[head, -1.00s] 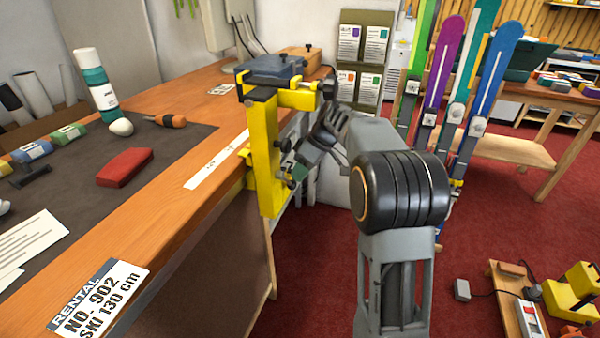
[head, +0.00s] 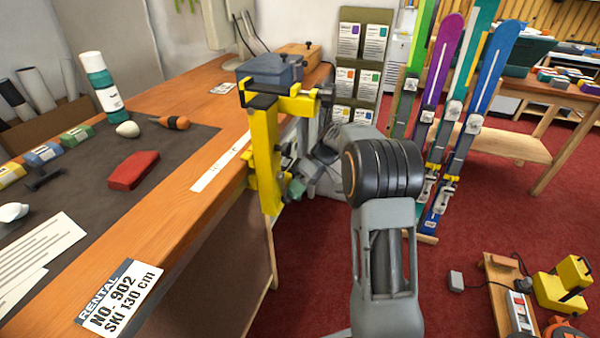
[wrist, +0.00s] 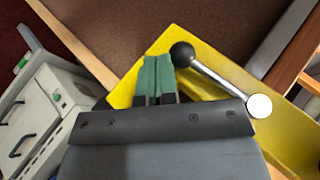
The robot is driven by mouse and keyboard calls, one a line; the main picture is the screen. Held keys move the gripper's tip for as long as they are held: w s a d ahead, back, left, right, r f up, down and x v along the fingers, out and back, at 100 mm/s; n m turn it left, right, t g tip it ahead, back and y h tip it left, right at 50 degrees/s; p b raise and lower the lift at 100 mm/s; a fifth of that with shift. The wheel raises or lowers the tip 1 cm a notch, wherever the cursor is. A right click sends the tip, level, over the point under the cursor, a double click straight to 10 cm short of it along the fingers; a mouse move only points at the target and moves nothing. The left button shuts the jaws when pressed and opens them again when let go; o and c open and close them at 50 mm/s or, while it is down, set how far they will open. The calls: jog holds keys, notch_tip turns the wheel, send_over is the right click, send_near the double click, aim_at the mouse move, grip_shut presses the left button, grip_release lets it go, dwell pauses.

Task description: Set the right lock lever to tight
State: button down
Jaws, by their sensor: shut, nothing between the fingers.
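The rod slants from upper left to lower right. My gripper (wrist: 158,62) has green fingers, closed together and empty, just left of the black ball. I cannot tell whether they touch it. In the head view my gripper (head: 297,187) is beside the vise's lower part, and the lever is mostly hidden there.
The wooden bench (head: 190,130) holds a dark mat, a red block (head: 133,170), a screwdriver (head: 172,122) and a bottle (head: 101,82). Skis (head: 470,110) stand in a rack at right. A board with yellow equipment (head: 563,284) lies on the red floor at lower right.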

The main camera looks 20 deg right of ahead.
jog(key=shift+s+a+f, duration=0.15)
jog(key=shift+s, duration=0.1)
dwell(0.6)
